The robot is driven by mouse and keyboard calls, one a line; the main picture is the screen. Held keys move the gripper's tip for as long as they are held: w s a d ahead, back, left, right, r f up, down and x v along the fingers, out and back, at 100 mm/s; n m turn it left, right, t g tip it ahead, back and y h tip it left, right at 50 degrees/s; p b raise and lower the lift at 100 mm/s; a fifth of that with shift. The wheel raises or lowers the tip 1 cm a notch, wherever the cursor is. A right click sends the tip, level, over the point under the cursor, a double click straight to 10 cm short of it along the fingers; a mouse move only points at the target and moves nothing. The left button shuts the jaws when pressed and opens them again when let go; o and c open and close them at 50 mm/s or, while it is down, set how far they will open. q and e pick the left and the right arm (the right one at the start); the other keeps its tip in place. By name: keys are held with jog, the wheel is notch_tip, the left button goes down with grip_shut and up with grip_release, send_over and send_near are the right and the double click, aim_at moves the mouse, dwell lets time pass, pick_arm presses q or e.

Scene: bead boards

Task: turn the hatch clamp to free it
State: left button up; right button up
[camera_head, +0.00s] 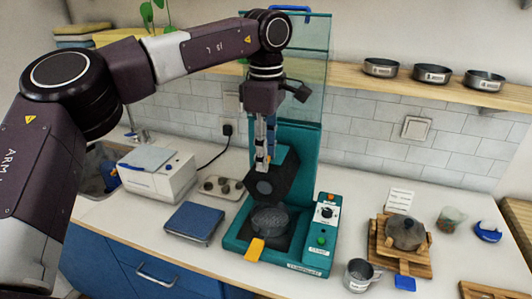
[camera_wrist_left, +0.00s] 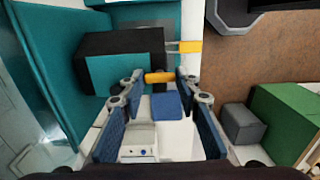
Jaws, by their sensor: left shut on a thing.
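A teal press (camera_head: 318,228) stands on the counter with its dark, blocky head (camera_head: 270,186) tilted above a round dark grid plate (camera_head: 271,221). My left gripper (camera_head: 268,158) points down at the top of this head. In the wrist view its blue-padded fingers (camera_wrist_left: 156,79) are shut on a short orange bar, which I take as the hatch clamp (camera_wrist_left: 158,77), beside the dark head (camera_wrist_left: 110,50). A yellow handle (camera_head: 255,249) sticks out at the front of the press; a yellow piece also shows in the wrist view (camera_wrist_left: 189,46). My right gripper is not in view.
A clear teal-tinted guard (camera_head: 302,75) rises behind the press. A white box device (camera_head: 158,173), a blue pad (camera_head: 193,222) and a tray of round pieces (camera_head: 222,187) lie left. A metal cup (camera_head: 360,274) and a pot on a wooden stand (camera_head: 405,233) are right.

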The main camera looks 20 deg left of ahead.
pick_arm(q)
jog(key=shift+n, duration=0.3)
jog(key=n, duration=0.3)
jog(key=shift+n, duration=0.3)
jog(key=n, duration=0.4)
jog(key=shift+n, duration=0.3)
jog(key=n, duration=0.4)
jog(key=shift+n, duration=0.3)
jog(key=shift+r+n+b, duration=0.1)
jog(key=shift+n+b, duration=0.35)
jog(key=shift+n, duration=1.75)
jog(key=o, duration=1.2)
jog(key=shift+c, duration=0.2)
notch_tip(320, 180, up, 12)
